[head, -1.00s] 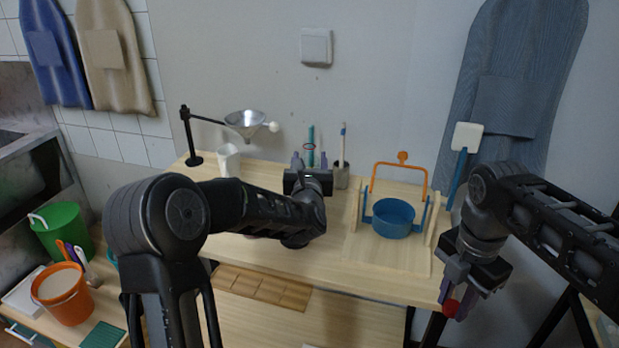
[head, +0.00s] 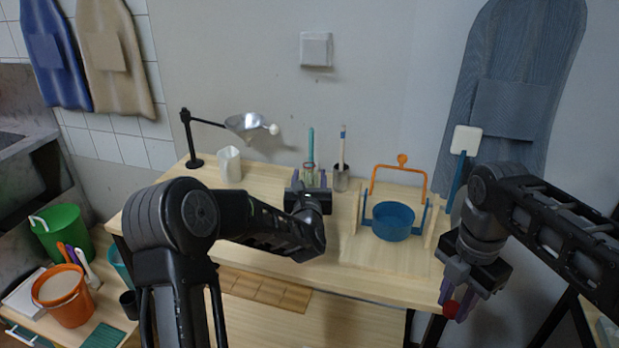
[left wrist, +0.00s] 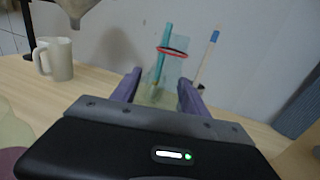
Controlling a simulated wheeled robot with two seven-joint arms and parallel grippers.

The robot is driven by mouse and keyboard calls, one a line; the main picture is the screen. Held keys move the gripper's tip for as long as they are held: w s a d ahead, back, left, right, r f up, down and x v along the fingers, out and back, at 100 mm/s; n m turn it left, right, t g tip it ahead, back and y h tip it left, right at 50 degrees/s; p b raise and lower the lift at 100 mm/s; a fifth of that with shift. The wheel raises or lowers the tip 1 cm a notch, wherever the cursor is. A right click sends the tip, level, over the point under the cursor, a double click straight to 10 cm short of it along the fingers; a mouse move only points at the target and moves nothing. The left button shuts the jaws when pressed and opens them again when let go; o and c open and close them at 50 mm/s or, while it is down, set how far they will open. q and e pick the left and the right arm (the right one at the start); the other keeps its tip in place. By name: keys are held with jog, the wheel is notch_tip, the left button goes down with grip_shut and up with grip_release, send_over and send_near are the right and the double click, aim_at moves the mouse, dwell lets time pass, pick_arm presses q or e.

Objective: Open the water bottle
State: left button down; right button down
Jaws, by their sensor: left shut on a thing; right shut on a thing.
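The water bottle appears as a clear container (left wrist: 158,92) with a red ring (left wrist: 173,51) near its top. My left gripper (left wrist: 160,88) is shut around its lower part, a finger on each side. In the head view the bottle (head: 309,175) looks upright above the table's back part. I cannot tell whether its base touches the table. No lid shows on it. A teal stick (head: 310,142) shows behind or inside it. My right gripper (head: 456,295) is shut on a red round piece (head: 450,309), perhaps the cap, in front of the table's right edge.
A pot (head: 341,183) with a brush stands right of the bottle. A blue bowl (head: 393,229) hangs in a wooden frame with an orange handle (head: 403,161). A white jug (head: 230,166) and a funnel on a black stand (head: 246,122) are at the left. The table's front middle looks clear.

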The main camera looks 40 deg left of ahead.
pick_arm(q)
jog(key=shift+f, duration=0.1)
pick_arm(e)
jog(key=shift+f, duration=0.2)
pick_arm(q)
jog(key=c, duration=0.6)
grip_release()
pick_arm(e)
jog(key=shift+r, duration=0.1)
jog(key=shift+r, duration=0.1)
pick_arm(q)
jog(key=shift+s+d, duration=0.15)
pick_arm(e)
notch_tip(320, 180, down, 2)
jog(key=shift+f+b, duration=0.2)
jog(key=shift+b, duration=0.95)
pick_arm(q)
jog(key=shift+v, duration=5.85)
